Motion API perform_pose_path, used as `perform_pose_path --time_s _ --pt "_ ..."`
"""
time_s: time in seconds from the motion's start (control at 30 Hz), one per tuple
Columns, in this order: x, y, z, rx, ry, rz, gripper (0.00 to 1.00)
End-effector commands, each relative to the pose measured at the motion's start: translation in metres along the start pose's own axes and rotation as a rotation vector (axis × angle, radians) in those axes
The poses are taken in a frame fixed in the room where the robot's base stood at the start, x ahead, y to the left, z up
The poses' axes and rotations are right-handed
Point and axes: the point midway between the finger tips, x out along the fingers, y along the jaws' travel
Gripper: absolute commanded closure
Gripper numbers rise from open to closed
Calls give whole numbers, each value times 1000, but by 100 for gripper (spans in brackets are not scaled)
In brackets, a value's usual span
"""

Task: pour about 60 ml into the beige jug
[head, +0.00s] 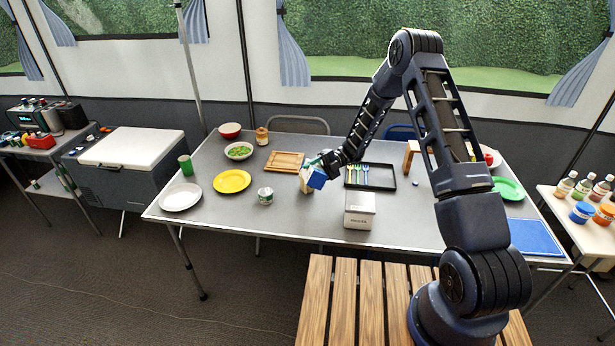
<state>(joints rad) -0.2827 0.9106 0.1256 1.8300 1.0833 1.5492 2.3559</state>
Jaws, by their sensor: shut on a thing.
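My gripper (325,165) is over the middle of the table and shut on a small blue container (317,178), which looks tilted. A beige object (306,184), which looks like the beige jug, shows just left of and below the blue container and is partly hidden by it. I cannot tell whether the two touch. A bit of teal shows at the gripper's left side. Any liquid, its level and any stream are too small to see.

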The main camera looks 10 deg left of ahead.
Motion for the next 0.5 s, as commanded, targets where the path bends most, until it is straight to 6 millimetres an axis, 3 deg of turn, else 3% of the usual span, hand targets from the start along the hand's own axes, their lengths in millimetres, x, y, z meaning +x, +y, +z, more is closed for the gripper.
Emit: perform_pose_path --time_s 0.5 --pt "-1 0 2 35 10 15 62"
